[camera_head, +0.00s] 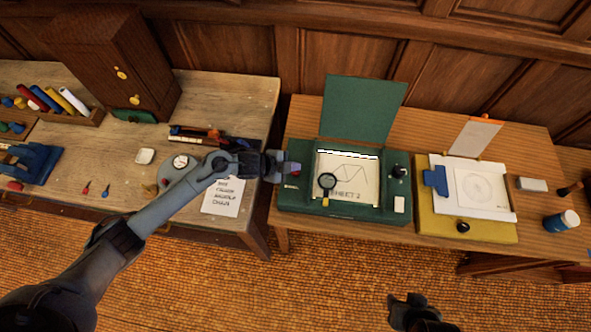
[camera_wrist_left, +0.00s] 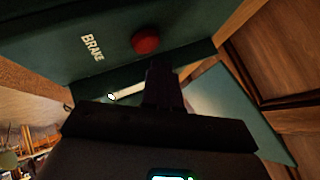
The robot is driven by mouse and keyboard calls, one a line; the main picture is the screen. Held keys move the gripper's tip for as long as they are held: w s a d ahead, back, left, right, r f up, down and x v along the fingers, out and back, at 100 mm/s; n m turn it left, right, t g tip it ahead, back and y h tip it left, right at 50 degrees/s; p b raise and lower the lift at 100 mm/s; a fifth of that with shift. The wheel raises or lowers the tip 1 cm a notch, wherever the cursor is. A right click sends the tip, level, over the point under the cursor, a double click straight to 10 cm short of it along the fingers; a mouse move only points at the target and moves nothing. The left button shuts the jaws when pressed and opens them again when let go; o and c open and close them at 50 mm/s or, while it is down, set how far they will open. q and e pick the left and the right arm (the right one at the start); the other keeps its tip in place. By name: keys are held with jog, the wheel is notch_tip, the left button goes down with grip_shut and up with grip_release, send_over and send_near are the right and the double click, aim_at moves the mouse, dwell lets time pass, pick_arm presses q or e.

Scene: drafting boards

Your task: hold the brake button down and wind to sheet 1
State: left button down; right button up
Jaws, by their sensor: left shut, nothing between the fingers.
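The green box (camera_head: 340,214) stands on the right desk, its lid (camera_head: 362,108) raised. Its window shows a sheet (camera_head: 350,184) marked "SHEET 2" with a drawn line. A dark knob (camera_head: 398,171) sits at the window's right. The red brake button (camera_wrist_left: 145,41) is beside the word "BRAKE" in the left wrist view; it also shows at the box's left side in the head view (camera_head: 295,169). My left gripper (camera_head: 281,165) is shut and empty, its tips (camera_wrist_left: 160,66) close to the button; contact is unclear. My right gripper (camera_head: 415,300) is at the bottom edge, low and away from the box.
A yellow board (camera_head: 488,233) with a blue clip (camera_head: 436,180) stands right of the box. A blue jar (camera_head: 563,222) is farther right. The left desk holds a cabinet (camera_head: 110,65), rolled tubes and a note (camera_head: 222,196).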

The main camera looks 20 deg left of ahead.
pick_arm(q)
jog(key=shift+f, duration=0.2)
jog(key=shift+f, duration=0.2)
dwell(0.4)
